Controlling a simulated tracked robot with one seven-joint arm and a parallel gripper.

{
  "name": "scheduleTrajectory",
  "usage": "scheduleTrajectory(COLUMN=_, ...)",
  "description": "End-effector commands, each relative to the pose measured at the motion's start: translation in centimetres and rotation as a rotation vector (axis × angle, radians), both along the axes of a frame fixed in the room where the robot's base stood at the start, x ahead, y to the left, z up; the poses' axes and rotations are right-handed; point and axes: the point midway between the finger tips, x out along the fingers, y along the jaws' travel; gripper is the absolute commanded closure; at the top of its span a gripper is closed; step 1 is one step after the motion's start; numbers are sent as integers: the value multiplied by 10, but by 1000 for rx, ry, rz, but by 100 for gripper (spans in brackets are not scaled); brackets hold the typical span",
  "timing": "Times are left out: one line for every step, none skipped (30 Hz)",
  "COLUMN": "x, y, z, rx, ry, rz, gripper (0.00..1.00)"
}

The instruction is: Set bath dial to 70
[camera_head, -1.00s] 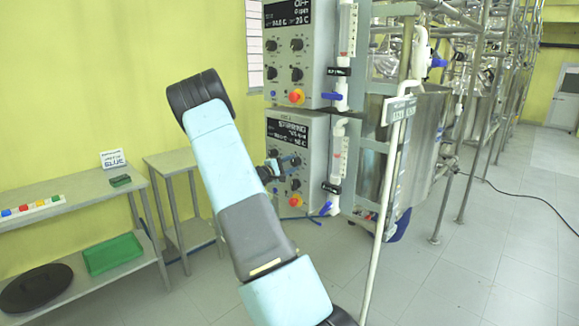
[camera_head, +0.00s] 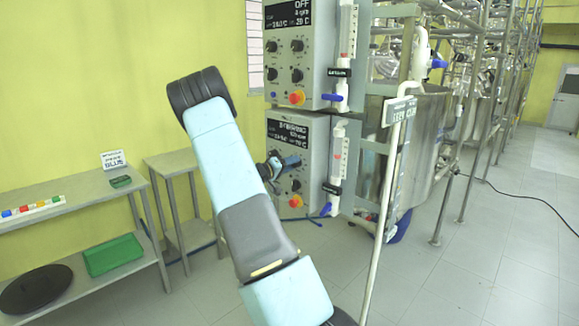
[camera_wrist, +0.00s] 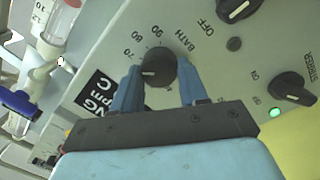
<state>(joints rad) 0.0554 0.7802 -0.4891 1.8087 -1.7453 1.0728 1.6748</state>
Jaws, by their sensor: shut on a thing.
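The bath dial (camera_wrist: 158,66) is a round dark knob on the grey panel in the wrist view, beside the printed word BATH. The blue fingers of my gripper (camera_wrist: 157,75) are shut on it, one on each side. The numbers 70, 80 and 90 show around its upper left. A pale mark on the knob points left, toward the left finger, below the printed 70; the scale there is partly hidden. In the head view my gripper (camera_head: 280,166) is at the lower control box (camera_head: 310,160), whose lit display is too small to read surely.
A stirrer knob (camera_wrist: 293,87), a green lamp (camera_wrist: 275,112) and another knob (camera_wrist: 238,8) are close by on the panel. A red emergency button (camera_head: 296,200) sits below my gripper. A glass tube with a blue valve (camera_head: 327,209) stands right of the box.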

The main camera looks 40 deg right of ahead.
Motion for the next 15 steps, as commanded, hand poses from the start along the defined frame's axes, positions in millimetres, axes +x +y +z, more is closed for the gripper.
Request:
scheduleTrajectory(x=-3, y=-2, z=-3, rx=8, ry=-27, rz=-5, gripper=87)
scheduleTrajectory(x=-3, y=-2, z=-3, rx=10, ry=-45, rz=-5, gripper=87)
scheduleTrajectory(x=-3, y=-2, z=-4, rx=12, ry=-69, rz=-5, gripper=87)
scheduleTrajectory(x=-3, y=-2, z=-4, rx=13, ry=-84, rz=-5, gripper=87)
scheduleTrajectory(x=-4, y=-2, z=-4, rx=14, ry=-100, rz=-5, gripper=87)
scheduleTrajectory(x=-4, y=-2, z=-4, rx=16, ry=-118, rz=-6, gripper=88)
scheduleTrajectory(x=-4, y=-2, z=-4, rx=16, ry=-131, rz=-5, gripper=88)
scheduleTrajectory(x=-4, y=-2, z=-4, rx=18, ry=-142, rz=-5, gripper=88)
scheduleTrajectory(x=-4, y=-2, z=-4, rx=19, ry=-156, rz=-6, gripper=87)
scheduleTrajectory(x=-4, y=-2, z=-4, rx=19, ry=-165, rz=-6, gripper=87)
scheduleTrajectory(x=-4, y=-2, z=-4, rx=20, ry=-173, rz=-5, gripper=87)
scheduleTrajectory(x=-4, y=-1, z=-4, rx=21, ry=-182, rz=-5, gripper=87)
scheduleTrajectory(x=-4, y=-1, z=-4, rx=21, ry=-188, rz=-5, gripper=87)
scheduleTrajectory(x=-4, y=-1, z=-4, rx=21, ry=-193, rz=-5, gripper=87)
scheduleTrajectory(x=-4, y=-1, z=-4, rx=22, ry=-198, rz=-5, gripper=87)
